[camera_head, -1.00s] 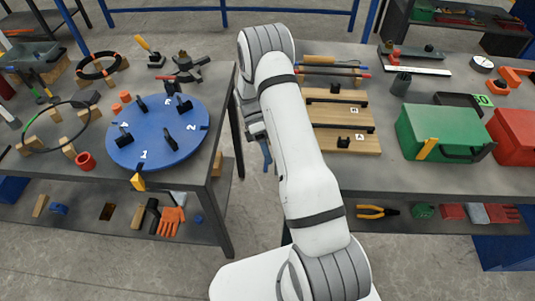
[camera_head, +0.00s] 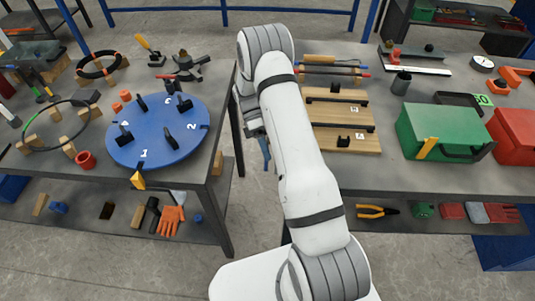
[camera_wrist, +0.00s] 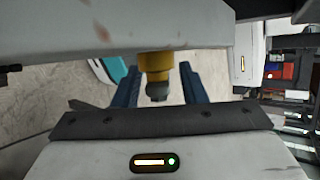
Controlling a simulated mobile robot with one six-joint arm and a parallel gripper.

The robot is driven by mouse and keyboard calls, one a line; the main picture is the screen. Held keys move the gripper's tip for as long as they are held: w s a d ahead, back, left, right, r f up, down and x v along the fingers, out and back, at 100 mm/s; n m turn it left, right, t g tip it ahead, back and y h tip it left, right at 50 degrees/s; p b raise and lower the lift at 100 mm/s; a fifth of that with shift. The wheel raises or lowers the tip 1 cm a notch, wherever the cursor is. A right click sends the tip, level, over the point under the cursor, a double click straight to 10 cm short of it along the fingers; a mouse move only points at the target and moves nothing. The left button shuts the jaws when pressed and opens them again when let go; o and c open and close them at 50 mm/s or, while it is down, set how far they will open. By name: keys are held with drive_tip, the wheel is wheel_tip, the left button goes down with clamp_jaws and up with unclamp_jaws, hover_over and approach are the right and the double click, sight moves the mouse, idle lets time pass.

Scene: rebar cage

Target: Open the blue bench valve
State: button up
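I cannot make out a blue bench valve for certain in either view. A dark fitting with spread arms and some red (camera_head: 185,65) stands at the back of the left bench; its details are too small to tell. My gripper (camera_head: 265,152) hangs in the gap between the two benches, partly hidden behind my white arm. In the wrist view, my gripper (camera_wrist: 158,88) has its two blue fingers well apart. A yellow and grey cylindrical part (camera_wrist: 156,68) shows between them; I cannot tell what it belongs to. No held object is visible.
A blue numbered turntable (camera_head: 155,153) with black clips sits on the left bench. Wooden boards (camera_head: 345,140), a green box (camera_head: 432,130) and a red box (camera_head: 515,132) are on the right bench. Concrete floor lies between the benches.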

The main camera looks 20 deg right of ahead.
drive_tip(key=v, duration=0.6)
drive_tip(key=shift+w+r, duration=0.25)
drive_tip(key=shift+w, duration=0.1)
drive_tip(key=shift+a, duration=0.1)
